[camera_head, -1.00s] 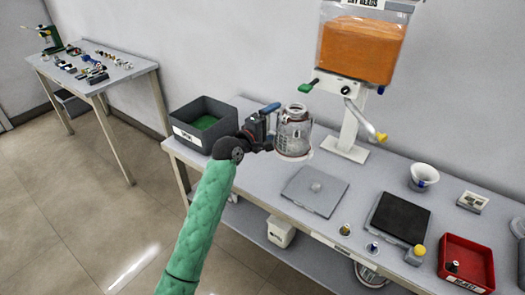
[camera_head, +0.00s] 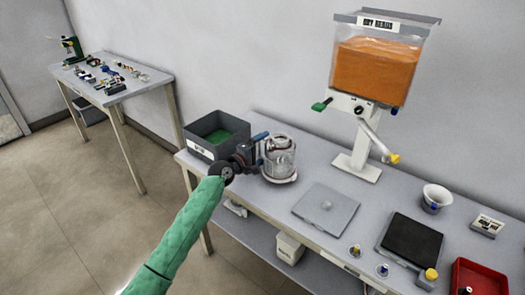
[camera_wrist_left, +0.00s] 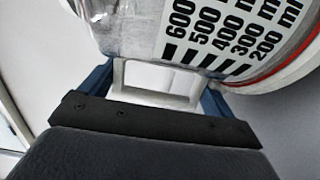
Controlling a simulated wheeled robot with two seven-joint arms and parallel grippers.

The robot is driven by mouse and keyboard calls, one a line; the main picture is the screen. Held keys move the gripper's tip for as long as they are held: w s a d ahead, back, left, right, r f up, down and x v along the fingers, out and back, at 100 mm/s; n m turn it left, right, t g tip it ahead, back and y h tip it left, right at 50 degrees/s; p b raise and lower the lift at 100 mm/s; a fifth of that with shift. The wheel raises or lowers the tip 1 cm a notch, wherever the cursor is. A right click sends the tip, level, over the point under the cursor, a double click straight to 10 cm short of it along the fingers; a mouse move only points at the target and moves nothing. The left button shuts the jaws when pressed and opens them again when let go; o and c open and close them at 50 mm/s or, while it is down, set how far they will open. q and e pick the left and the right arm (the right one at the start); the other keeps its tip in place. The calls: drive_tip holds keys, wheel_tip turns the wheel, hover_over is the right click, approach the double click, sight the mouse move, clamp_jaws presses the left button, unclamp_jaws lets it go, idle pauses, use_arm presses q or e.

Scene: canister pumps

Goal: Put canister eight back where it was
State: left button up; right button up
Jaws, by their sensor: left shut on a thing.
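My left gripper (camera_head: 257,157) is shut on a clear jug-like canister (camera_head: 279,160) with a reddish rim line. In the left wrist view the canister (camera_wrist_left: 215,40) shows a black millilitre scale. Its pale handle (camera_wrist_left: 158,80) lies between the blue fingers. I can read no number eight on it. In the head view it is upright, right of the grey bin and left of the flat grey plate. I cannot tell whether its base touches the table. My right gripper is not in view.
The grey bin (camera_head: 240,131) has a green bottom. A dispenser (camera_head: 375,70) of orange beads stands behind on the table. The flat grey plate (camera_head: 310,207), a black-topped scale (camera_head: 412,240), a white funnel (camera_head: 437,194) and a red tray (camera_head: 462,267) lie to the right.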

use_arm(q)
drive_tip(key=shift+f, duration=0.45)
drive_tip(key=shift+f, duration=0.1)
drive_tip(key=o, duration=0.8)
drive_tip(key=shift+o, duration=0.2)
